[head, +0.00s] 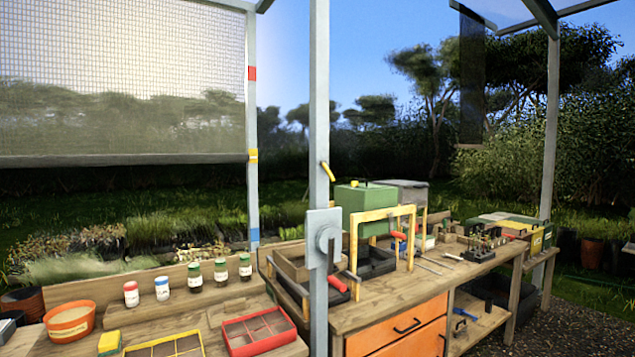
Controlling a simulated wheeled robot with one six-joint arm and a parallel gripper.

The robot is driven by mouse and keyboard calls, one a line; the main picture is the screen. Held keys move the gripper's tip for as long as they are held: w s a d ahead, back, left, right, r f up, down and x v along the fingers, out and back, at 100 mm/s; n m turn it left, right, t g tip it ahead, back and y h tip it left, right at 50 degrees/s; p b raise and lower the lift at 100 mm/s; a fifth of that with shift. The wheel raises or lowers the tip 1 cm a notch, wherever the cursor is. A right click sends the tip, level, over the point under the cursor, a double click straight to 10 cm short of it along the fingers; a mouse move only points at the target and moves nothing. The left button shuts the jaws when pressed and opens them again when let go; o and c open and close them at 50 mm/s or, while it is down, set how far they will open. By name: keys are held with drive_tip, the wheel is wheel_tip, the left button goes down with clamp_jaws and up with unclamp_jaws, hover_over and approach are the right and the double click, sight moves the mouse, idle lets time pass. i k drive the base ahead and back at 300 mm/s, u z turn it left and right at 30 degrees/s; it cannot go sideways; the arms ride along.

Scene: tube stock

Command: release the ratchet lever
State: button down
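A grey winch plate with a round drum (325,238) is fixed to the pale post (319,110) in the middle of the head view. A crank with a red handle (338,284) hangs below the drum. A short yellow lever (327,171) sticks out from the post above the plate, tilted; it looks like the ratchet lever, but its mechanism is too small to make out. A mesh shade (120,90) hangs at upper left, its bottom bar level with the yellow band (252,156) on the left post. My gripper is not in view.
A wooden bench (385,305) with orange drawers (400,335) stands behind and right of the post. A yellow frame (382,214) rises from it. A left bench holds jars (194,277), a red tray (258,331) and an orange bowl (69,321).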

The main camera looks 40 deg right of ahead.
sight(323, 164)
drive_tip(key=u, duration=0.15)
drive_tip(key=i, duration=1.4)
drive_tip(key=z, duration=0.25)
